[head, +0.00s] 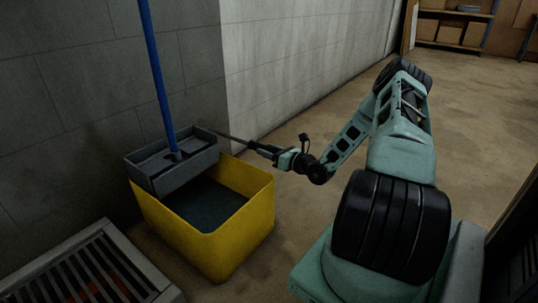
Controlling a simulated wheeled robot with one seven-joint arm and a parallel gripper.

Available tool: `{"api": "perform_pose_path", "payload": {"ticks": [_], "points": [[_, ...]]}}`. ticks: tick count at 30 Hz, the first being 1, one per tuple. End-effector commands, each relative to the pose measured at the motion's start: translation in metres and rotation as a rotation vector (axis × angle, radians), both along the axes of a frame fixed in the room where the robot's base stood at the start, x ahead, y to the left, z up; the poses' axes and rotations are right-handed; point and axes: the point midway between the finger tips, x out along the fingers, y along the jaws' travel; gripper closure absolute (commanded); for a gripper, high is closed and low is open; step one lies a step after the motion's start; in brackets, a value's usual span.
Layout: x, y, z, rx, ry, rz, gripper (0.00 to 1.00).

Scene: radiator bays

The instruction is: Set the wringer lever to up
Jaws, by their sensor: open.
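The wringer (172,162) is a dark grey tray on the back left of the yellow bucket (222,240). Its lever (233,138) is a thin dark bar running from the wringer's right side toward my gripper, close to level and sloping slightly down to the right in the picture. My gripper (275,153) is open at the lever's right end, above the bucket's back right corner. The fingers are small and dark here, and I cannot tell whether they touch the lever.
A blue pole (156,75) rises from the wringer. A metal grate (85,275) lies at the front left. Grey block walls (90,90) stand close behind the bucket. Open floor (470,130) lies to the right, with shelves (450,30) far back.

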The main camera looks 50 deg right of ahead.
Motion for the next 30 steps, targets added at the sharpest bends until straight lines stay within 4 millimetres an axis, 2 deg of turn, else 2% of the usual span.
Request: {"api": "perform_pose_path", "payload": {"ticks": [7,8,12,13,30], "points": [[0.0009,0.0001,0.0005,0.0,0.0,0.0,0.5],[0.0009,0.0002,0.0005,0.0,0.0,0.0,0.55],[0.0007,0.0003,0.0005,0.0,0.0,0.0,0.94],[0.0007,0.0003,0.0004,0.0,0.0,0.001,1.0],[0.0004,0.0016,0.0025,0.002,0.007,0.002,1.0]]}}
